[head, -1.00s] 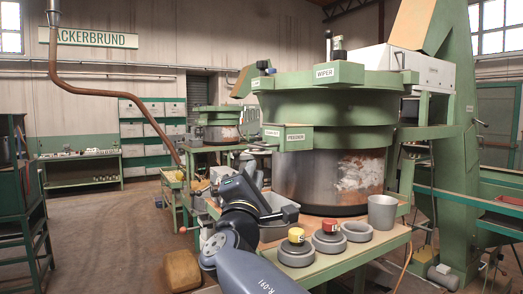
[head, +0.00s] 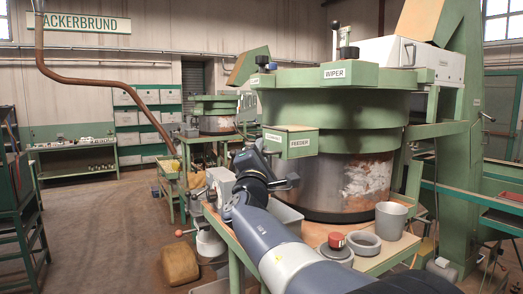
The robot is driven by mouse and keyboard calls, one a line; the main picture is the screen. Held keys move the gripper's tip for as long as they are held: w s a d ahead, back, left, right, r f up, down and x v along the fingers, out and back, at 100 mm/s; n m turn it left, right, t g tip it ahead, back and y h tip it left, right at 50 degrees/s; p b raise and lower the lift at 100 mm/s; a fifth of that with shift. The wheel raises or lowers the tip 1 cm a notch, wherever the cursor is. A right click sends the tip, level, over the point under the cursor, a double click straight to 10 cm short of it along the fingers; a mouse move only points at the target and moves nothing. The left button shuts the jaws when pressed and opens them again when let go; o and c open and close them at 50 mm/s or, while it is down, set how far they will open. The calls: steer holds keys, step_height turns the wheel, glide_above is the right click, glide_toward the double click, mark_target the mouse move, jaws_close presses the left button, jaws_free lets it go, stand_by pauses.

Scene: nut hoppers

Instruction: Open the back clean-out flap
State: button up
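The hopper machine is a large green drum (head: 335,110) with a green top carrying a WIPER sign (head: 334,73). Its lower part is a steel cylinder (head: 325,188) with pale, reddish-brown contents or reflections on its right side. I cannot make out a back clean-out flap; the drum's far side is hidden. My gripper (head: 287,183) is a small dark shape at the end of my arm, in front of the steel cylinder's left side, below the FEEDER box (head: 290,141). Its fingers are too small and dark to tell whether they are open.
A grey cup (head: 391,220), a grey ring (head: 363,243) and a red-knobbed round piece (head: 336,245) stand on the machine's table at right. A grey tray (head: 287,219) is behind my arm. A brown sack (head: 180,265) lies on the floor. Open floor is at left.

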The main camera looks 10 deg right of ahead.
steer(key=shift+c, duration=0.4)
jaws_close()
